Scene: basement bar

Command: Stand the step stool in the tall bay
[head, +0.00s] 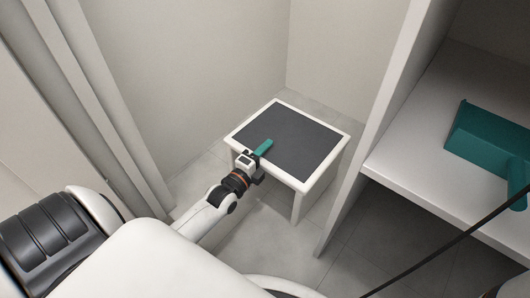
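The step stool (300,143) has a dark grey top with a white rim and white legs. It stands upright on the tiled floor inside a tall bay, between the beige walls and the white upright panel. My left gripper (259,157) is at the stool's near left edge, over the rim. A short teal piece (264,147) shows at its tip above the grey top; I cannot tell whether it belongs to the gripper or the stool. The fingers are mostly hidden, so their grip on the edge is unclear. My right gripper is not in view.
A white upright panel (385,115) bounds the bay on the right. Beyond it, a teal dustpan (490,140) lies on a white shelf (415,165). A thin dark rod or cable (450,244) crosses the lower right. Tiled floor (260,240) is clear before the stool.

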